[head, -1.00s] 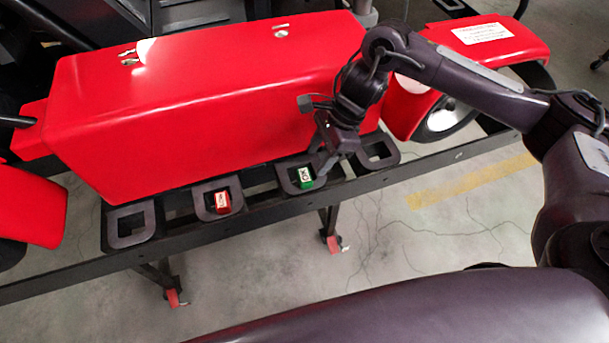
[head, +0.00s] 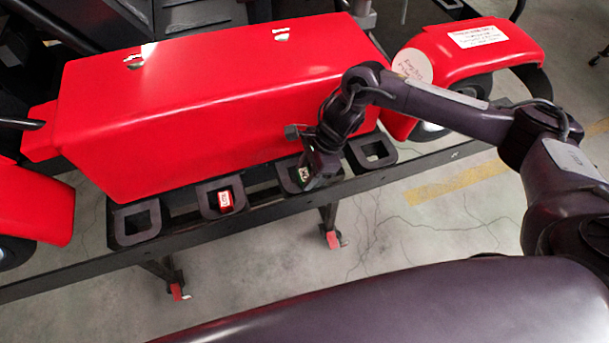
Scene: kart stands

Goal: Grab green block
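The green block (head: 303,173) with a white label sits in the third square holder from the left, in the head view. It is mostly hidden behind my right gripper, and only its labelled top and a little of its side show. My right gripper (head: 314,180) points down at the holder, at the block's right side. Its fingers are dark and blurred against the holder, so I cannot tell whether they are open or touching the block. My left gripper is not in view.
A red block (head: 225,199) sits in the second holder. The first holder (head: 137,222) and the fourth holder (head: 371,152) are empty. A large red kart body (head: 200,120) stands close behind the row. The black stand rail runs along the front.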

